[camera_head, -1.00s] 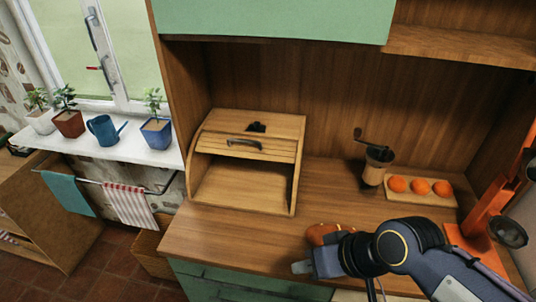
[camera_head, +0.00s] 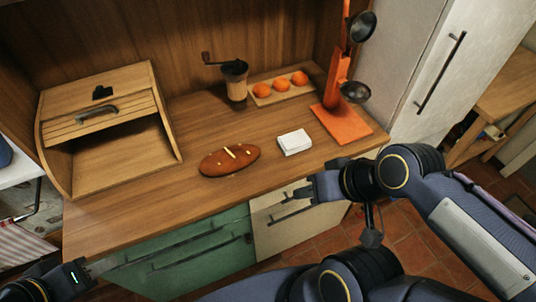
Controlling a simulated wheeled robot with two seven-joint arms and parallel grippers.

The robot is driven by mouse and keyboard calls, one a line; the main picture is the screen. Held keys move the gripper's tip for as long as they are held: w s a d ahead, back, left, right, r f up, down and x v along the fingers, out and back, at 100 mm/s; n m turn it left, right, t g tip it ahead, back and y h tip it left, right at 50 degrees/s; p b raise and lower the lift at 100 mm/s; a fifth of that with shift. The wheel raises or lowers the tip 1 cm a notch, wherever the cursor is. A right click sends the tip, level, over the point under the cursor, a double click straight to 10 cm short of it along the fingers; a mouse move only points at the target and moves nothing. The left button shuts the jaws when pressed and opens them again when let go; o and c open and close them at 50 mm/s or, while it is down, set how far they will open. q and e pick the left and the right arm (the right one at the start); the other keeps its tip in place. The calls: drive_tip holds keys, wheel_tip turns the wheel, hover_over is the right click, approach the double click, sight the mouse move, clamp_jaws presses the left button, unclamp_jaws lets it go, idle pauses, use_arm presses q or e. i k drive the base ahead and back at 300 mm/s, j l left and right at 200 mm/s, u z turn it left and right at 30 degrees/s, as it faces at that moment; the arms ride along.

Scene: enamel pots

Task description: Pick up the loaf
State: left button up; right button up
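The loaf (camera_head: 229,160) is brown and oval with pale slashes on top. It lies on the wooden counter (camera_head: 150,205), near its front edge and right of the bread box. My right gripper (camera_head: 312,191) is in front of the counter edge, right of and nearer than the loaf, apart from it. My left gripper (camera_head: 100,266) is at the lower left, below the counter's front edge and well away from the loaf. The finger gap of each gripper is too unclear to read.
An open bread box (camera_head: 110,125) stands at left. A white block (camera_head: 294,142) lies right of the loaf. Behind are a grinder (camera_head: 236,82) and a board with oranges (camera_head: 277,84). An orange stand (camera_head: 340,122) with dark pans is at right. The counter left of the loaf is clear.

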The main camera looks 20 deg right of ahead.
sight(226, 161)
drive_tip(key=z, duration=0.45)
drive_tip(key=j+u, duration=0.15)
drive_tip(key=j, duration=0.65)
drive_tip(key=i+j+u, duration=0.2)
drive_tip(key=j, duration=0.55)
drive_tip(key=k, duration=0.1)
